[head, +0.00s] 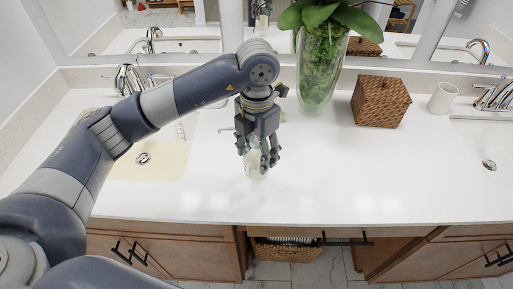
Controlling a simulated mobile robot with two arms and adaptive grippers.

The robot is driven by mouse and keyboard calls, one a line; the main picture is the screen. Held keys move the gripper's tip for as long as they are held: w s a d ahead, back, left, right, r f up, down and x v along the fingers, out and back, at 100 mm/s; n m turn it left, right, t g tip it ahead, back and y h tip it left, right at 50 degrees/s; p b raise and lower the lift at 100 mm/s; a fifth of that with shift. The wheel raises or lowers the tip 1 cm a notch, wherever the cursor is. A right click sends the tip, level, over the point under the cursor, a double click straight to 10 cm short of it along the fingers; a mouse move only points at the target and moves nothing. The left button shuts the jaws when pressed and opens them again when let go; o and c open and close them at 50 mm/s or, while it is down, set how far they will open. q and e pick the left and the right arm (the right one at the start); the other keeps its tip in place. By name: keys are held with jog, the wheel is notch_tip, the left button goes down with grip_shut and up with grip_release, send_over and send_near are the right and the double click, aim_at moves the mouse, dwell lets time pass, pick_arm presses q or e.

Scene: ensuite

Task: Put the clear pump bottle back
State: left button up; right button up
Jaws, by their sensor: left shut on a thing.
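The clear pump bottle (254,171) is at the middle of the white counter (330,190), below my left gripper (259,158). My left gripper points down and is shut on the bottle. The fingers hide the bottle's upper part. I cannot tell whether its base touches the counter. My right gripper is not in view.
A tall glass vase with a green plant (320,75) stands behind and right of the gripper. A brown woven box (381,101) and a white cup (442,98) stand farther right. Sinks (150,160) lie left and far right. The front middle-right counter is clear.

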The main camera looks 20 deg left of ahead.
pick_arm(q)
jog(key=w, duration=0.1)
jog(key=w+a, duration=0.1)
jog(key=shift+w+f, duration=0.1)
jog(key=shift+w, duration=0.25)
jog(key=shift+f+p, duration=1.05)
jog(key=shift+f, duration=0.85)
jog(key=o, duration=1.5)
